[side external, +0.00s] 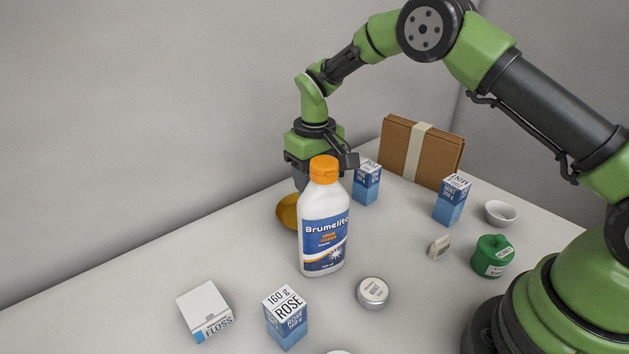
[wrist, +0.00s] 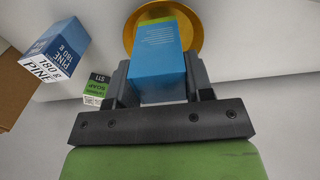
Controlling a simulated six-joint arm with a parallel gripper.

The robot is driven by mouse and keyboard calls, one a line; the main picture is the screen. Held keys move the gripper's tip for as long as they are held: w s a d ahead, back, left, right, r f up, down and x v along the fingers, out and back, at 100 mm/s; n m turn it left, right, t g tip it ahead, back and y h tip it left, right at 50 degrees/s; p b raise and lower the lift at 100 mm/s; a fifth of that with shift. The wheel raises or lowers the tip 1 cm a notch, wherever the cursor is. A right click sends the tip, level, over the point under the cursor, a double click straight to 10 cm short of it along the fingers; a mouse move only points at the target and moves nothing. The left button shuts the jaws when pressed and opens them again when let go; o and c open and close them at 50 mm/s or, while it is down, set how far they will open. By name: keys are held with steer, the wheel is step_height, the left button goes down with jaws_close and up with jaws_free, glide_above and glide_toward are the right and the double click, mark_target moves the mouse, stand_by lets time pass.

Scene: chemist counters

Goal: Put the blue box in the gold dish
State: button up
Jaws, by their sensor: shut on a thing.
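I cannot tell whether the box touches the dish. In the side view, my gripper (side external: 304,180) points down behind the white bottle. The gold dish (side external: 286,211) shows in part to the left of the bottle, and the held box is hidden.
The tall white bottle with orange cap (side external: 324,225) stands close in front of my gripper. Blue-white boxes (side external: 367,186) (side external: 452,203) (side external: 286,326), a floss box (side external: 205,311), a tin (side external: 373,292), green jar (side external: 493,257), white bowl (side external: 500,213) and brown folders (side external: 395,148) stand around.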

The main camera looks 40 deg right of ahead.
steer(key=shift+f, duration=0.55)
steer(key=shift+f, duration=0.1)
steer(key=shift+f, duration=0.5)
steer(key=o, duration=1)
step_height(320, 180, up, 13)
steer(key=shift+r, duration=0.2)
